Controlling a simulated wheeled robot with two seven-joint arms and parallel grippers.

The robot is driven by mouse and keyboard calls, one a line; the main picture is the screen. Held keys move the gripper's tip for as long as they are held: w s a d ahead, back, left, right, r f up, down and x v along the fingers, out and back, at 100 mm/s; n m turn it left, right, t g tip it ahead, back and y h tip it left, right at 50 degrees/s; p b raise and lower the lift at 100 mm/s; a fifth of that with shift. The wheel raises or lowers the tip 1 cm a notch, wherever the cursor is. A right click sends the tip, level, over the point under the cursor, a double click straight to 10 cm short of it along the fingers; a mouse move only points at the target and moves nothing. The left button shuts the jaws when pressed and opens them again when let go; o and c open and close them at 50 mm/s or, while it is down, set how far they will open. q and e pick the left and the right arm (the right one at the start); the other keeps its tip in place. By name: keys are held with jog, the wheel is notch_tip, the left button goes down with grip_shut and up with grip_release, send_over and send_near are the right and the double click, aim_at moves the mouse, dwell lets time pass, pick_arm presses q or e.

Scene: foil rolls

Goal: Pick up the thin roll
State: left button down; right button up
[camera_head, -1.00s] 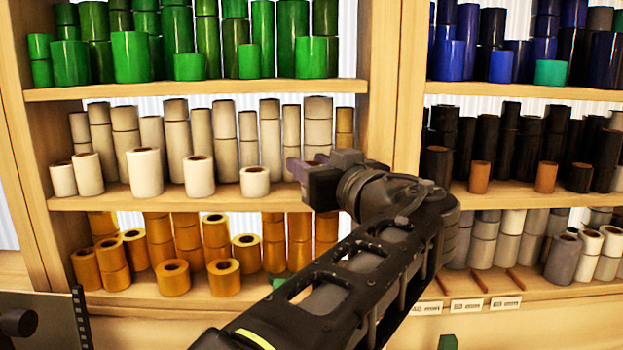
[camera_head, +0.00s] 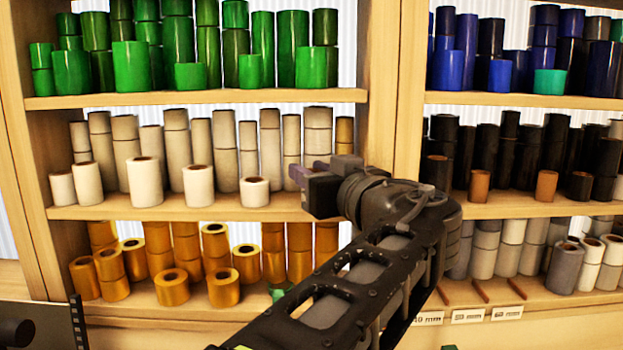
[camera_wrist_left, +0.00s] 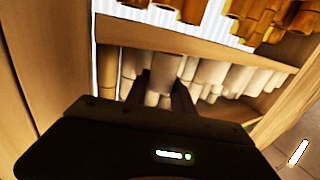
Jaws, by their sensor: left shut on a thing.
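Thin cream rolls stand among wider ones on the middle shelf; one thin cream stack (camera_head: 291,135) rises just behind my left gripper in the head view. My left gripper (camera_head: 302,178) is at the front right of this bay, pointing left into the row. In the left wrist view, the dark fingers (camera_wrist_left: 164,92) are shut on a pale cream roll (camera_wrist_left: 158,98) between them. In the head view the gripper hides this roll, so its size and whether it touches the shelf cannot be told. My right gripper is not in view.
Short white rolls (camera_head: 145,182) stand in front on the middle shelf (camera_head: 110,210). Green rolls fill the shelf above and orange rolls (camera_head: 172,287) the one below. A wooden upright (camera_head: 392,100) stands close to the gripper's right, with black rolls (camera_head: 480,150) beyond it.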

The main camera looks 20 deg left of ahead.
pick_arm(q)
notch_tip(320, 180, up, 6)
jog(key=shift+s+r, duration=0.1)
jog(key=shift+r, duration=0.15)
jog(key=s+d+b, duration=0.3)
jog(key=s+d, duration=0.1)
jog(key=s, duration=0.5)
jog(key=s+d+b, duration=0.2)
jog(key=s+d, duration=0.2)
jog(key=s, duration=0.4)
jog(key=shift+s+d+b, duration=0.3)
jog(key=shift+s+b, duration=0.05)
jog(key=shift+b, duration=0.05)
